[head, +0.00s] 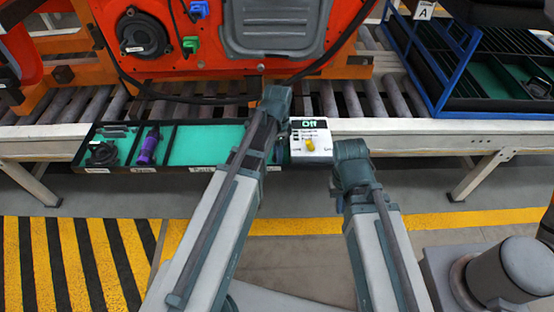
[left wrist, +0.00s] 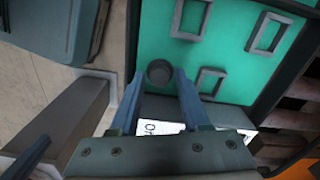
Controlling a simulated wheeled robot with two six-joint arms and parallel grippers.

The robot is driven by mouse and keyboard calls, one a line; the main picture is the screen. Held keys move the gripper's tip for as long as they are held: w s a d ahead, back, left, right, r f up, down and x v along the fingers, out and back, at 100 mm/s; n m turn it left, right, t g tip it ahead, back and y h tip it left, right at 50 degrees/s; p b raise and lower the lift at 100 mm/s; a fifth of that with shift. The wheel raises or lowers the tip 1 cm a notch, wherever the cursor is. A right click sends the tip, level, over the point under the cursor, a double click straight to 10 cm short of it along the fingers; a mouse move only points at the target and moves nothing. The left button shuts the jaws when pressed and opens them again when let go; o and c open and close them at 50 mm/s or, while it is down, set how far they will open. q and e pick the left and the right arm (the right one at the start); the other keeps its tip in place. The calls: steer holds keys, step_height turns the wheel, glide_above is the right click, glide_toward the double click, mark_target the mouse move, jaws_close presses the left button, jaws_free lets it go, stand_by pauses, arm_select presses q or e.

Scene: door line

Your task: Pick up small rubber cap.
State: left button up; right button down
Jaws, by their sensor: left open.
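The small rubber cap (left wrist: 159,71), a dark round piece, shows in the left wrist view near the edge of the teal tray floor. My left gripper (left wrist: 158,76) is open, with one finger on each side of the cap and the cap near the fingertips. I cannot tell whether either finger touches it. In the head view I cannot make out the cap; my left arm covers part of the tray (head: 193,146) there. My right arm reaches in at the lower middle of the head view, but its fingers do not show.
The tray's other compartments hold a black part (head: 103,152) and a purple tool (head: 148,147). A white box (head: 311,143) with a display and yellow knob adjoins the tray's right end. Several rectangular outlines (left wrist: 268,33) lie beside the cap.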

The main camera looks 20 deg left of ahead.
arm_select(q)
jaws_close()
steer(key=shift+r, duration=0.1)
stand_by(0.3)
steer(key=shift+r+p, duration=0.5)
steer(key=shift+p, duration=0.05)
step_height(320, 180, up, 3)
steer(key=p, duration=0.3)
steer(key=shift+r, duration=0.1)
steer(key=s+d, duration=1)
steer(key=d, duration=0.2)
steer(key=shift+s+r+p, duration=0.2)
steer(key=shift+r+p, duration=0.15)
steer(key=shift+p, duration=0.1)
steer(key=shift+d, duration=0.1)
steer(key=shift+c, duration=1.7)
jaws_free()
jaws_close()
